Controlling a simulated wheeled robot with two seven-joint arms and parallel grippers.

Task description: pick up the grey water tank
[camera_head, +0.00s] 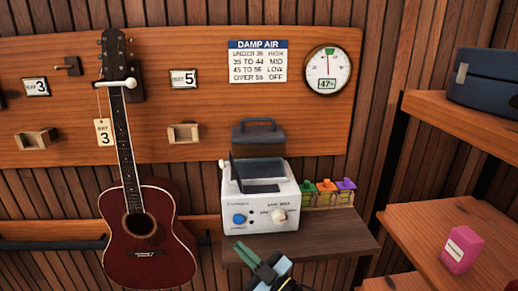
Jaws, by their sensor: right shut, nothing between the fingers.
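The grey water tank (258,142) is a dark grey box with a handle on top. It shows at the back of a white humidifier (259,209), and its lower part is hidden. The humidifier has an open dark compartment on top, and a blue knob and a pale knob on its front. My right gripper (253,258) is at the bottom of the view, in front of and below the humidifier, well apart from the tank. It is shut with nothing in it. My left gripper is not in view.
The humidifier stands on a dark wooden shelf (345,240). Several small bottles with coloured tops (326,192) stand to its right. Right-hand shelves hold a pink box (462,249) and a dark blue case (488,80). A gauge (328,70) reads 47%.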

